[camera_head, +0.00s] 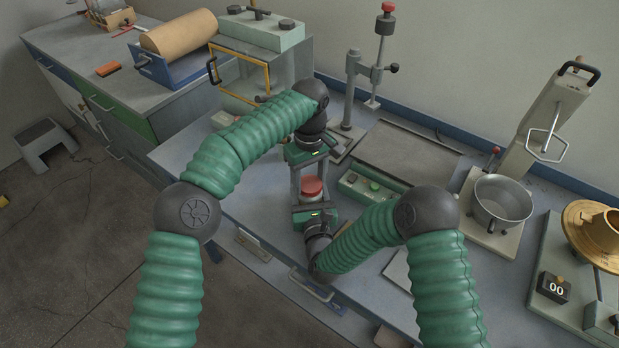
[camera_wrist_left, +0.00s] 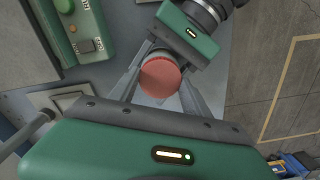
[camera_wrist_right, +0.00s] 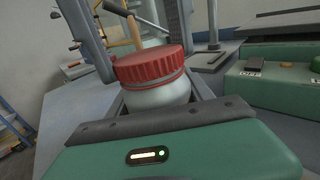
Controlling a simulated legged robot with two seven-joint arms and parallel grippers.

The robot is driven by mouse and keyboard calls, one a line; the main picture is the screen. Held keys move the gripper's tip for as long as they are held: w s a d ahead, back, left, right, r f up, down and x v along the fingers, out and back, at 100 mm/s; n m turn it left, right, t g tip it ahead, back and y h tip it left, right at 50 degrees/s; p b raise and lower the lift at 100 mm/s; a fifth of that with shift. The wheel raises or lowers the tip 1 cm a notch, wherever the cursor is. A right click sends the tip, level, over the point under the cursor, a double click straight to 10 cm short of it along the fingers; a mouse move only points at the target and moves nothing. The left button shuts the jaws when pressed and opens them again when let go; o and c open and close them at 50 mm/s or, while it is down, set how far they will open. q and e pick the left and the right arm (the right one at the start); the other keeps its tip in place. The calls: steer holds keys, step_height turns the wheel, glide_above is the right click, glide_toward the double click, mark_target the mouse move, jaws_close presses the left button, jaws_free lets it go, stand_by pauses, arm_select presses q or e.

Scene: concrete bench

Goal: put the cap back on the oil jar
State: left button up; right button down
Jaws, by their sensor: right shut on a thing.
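The oil jar (camera_wrist_right: 158,95) is a pale, squat jar, mostly hidden in the head view. Its ribbed red cap (camera_wrist_right: 150,65) sits on top of it; the cap also shows in the head view (camera_head: 312,186) and from above in the left wrist view (camera_wrist_left: 160,77). I cannot tell whether the cap is screwed tight. My right gripper (camera_head: 313,200) is shut on the jar from the front, below the cap. My left gripper (camera_head: 309,180) points down from above. Its fingers are apart, one on each side of the cap, and look open.
A green-button control box (camera_head: 372,188) stands just right of the jar. A stand with a red knob (camera_head: 368,65) rises behind. A glass-fronted cabinet (camera_head: 240,80) is at the back left. A metal pot (camera_head: 500,203) and a brass piece (camera_head: 597,232) stand farther right.

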arm_select(q)
steer(key=c, duration=0.8)
steer(key=m, duration=0.9)
steer(key=shift+w+d+m, duration=0.1)
steer(key=shift+m, duration=0.3)
steer(key=m, duration=0.9)
steer(key=shift+m, duration=0.3)
arm_select(e)
steer(key=shift+a, duration=0.1)
arm_select(q)
steer(key=o, duration=1.6)
